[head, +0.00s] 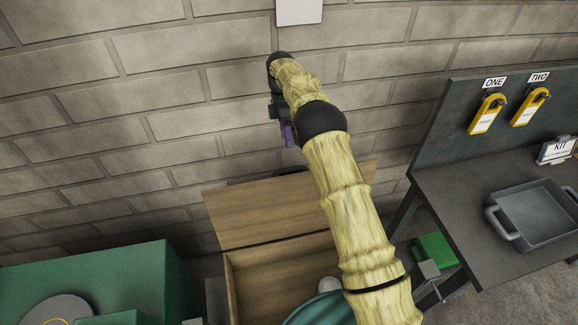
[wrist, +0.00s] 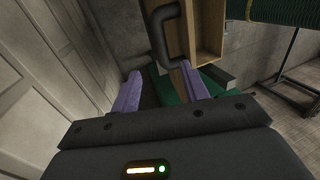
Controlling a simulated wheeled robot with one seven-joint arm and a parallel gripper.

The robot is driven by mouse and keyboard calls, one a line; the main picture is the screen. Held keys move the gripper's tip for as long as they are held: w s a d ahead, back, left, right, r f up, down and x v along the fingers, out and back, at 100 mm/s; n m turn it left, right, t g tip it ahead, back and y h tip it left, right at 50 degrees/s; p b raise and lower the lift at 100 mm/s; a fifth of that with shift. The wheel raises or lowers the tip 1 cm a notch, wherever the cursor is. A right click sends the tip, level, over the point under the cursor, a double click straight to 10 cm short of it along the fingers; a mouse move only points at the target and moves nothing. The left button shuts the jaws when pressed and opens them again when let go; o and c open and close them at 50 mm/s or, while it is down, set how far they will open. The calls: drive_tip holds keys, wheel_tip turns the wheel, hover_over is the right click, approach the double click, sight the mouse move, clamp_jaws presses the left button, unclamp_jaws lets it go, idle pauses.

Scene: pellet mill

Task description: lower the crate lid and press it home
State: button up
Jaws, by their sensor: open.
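The wooden crate (head: 229,285) stands open against the wall, low in the head view. Its lid (head: 262,212) is raised, tilted up at the crate's wall side. A dark bar handle shows in the wrist view (wrist: 160,32) on the lid's outer face, and the crate's open inside shows beyond it. My gripper (head: 288,136) is above and behind the lid's upper edge, near the wall. Its purple fingers (wrist: 160,78) are apart and empty, and the handle appears ahead of them. I cannot tell the exact gap. My arm hides the crate's right part.
A green machine (head: 90,280) stands left of the crate. At right is a dark bench with a grey tray (head: 538,215), yellow padlock-shaped tags (head: 487,114) and a kit sign (head: 556,151). A green box (head: 433,249) is below the bench. The brick wall is close behind my gripper.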

drive_tip(key=p+x, duration=0.4)
drive_tip(key=x, duration=0.7)
drive_tip(key=shift+s+f, duration=0.1)
drive_tip(key=shift+f, duration=0.05)
clamp_jaws()
